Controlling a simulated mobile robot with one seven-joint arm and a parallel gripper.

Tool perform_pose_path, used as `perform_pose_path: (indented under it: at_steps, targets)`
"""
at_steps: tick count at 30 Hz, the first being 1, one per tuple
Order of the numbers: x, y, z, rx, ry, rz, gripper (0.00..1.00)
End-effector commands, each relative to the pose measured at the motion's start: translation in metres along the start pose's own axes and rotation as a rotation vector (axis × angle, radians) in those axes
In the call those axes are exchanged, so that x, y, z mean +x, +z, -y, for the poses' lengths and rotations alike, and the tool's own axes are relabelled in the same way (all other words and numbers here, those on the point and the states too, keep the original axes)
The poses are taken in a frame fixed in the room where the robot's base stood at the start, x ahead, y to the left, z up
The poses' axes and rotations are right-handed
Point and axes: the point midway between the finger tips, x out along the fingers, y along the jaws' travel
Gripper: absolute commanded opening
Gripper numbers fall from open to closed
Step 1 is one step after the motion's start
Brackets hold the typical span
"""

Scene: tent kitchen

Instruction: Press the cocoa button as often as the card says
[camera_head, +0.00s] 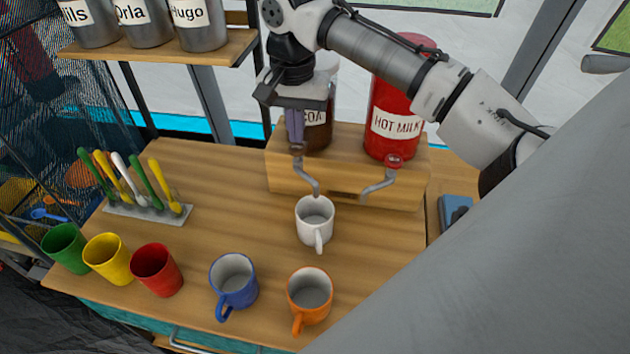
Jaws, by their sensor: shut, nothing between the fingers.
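The cocoa dispenser (318,128) is a dark brown jar on a wooden stand, its label partly hidden by my gripper and showing "COA". My gripper (297,145) points down, shut and empty, in front of the jar's left side. Its tips are at or just above the top of the cocoa spout (308,182); the cocoa button is mostly hidden there, and I cannot tell whether it is touched. A white mug (315,222) stands upright below the spout. I see no readable card with a number.
The red hot milk dispenser (392,115) stands right of the cocoa, with a red button (393,160). Blue (233,282), orange (310,295), red (157,271), yellow and green mugs line the front edge. A spoon rack (148,212) stands left. Named tins (201,25) sit on a shelf.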

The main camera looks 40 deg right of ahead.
Motion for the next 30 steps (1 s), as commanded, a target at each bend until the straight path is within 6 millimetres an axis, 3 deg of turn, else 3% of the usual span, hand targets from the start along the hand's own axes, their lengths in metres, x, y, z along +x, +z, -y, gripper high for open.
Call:
perform_pose_path:
  at_steps: [30]
  targets:
    - [0.03,0.0,0.0,-0.001,0.001,0.002,0.0]
